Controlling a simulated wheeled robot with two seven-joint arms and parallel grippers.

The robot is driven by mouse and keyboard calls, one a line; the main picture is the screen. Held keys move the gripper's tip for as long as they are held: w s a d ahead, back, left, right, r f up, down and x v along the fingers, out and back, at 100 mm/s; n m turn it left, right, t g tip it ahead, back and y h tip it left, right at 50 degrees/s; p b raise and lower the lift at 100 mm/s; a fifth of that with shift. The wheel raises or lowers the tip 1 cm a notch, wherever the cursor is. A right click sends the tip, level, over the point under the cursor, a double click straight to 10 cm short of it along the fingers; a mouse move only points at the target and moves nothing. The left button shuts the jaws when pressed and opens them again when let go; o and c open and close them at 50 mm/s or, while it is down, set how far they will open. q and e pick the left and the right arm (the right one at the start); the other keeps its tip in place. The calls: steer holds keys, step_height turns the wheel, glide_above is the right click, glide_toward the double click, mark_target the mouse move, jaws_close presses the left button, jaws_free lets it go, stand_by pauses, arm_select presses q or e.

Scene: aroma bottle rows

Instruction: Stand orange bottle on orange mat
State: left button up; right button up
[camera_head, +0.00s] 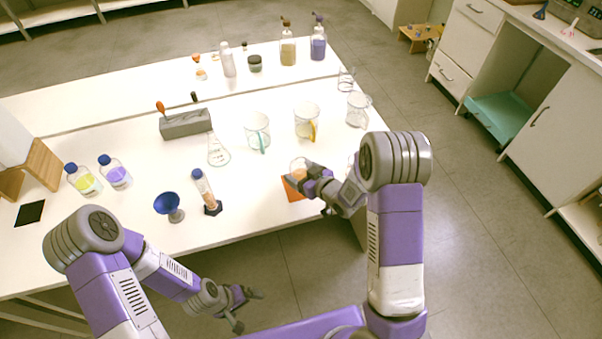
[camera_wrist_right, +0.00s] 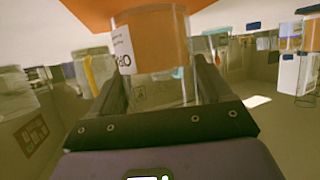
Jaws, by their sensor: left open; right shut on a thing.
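The orange bottle (camera_head: 298,172) is a clear bottle with orange contents, partly hidden by my right gripper (camera_head: 305,183) in the head view. In the right wrist view the bottle (camera_wrist_right: 157,42), with a white label, sits between the two dark fingers (camera_wrist_right: 160,85), which are shut on it. The orange mat (camera_head: 290,191) lies near the table's front right, partly covered by the gripper and bottle. The mat also fills the top of the wrist view (camera_wrist_right: 205,14), against the bottle's orange end. I cannot tell whether they touch. My left gripper (camera_head: 248,310) is open and empty, off the table's front edge.
Beakers (camera_head: 257,131) and (camera_head: 306,121) stand behind the mat, with a flask (camera_head: 218,152) to their left. A black mat (camera_head: 30,213) lies far left.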

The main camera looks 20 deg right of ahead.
steer(key=shift+f, duration=0.1)
steer(key=o, duration=0.9)
steer(key=shift+f, duration=0.15)
steer(key=o, duration=0.4)
steer(key=shift+r, duration=0.2)
steer(key=shift+r, duration=0.15)
steer(key=p+v, duration=0.2)
steer(key=v, duration=1)
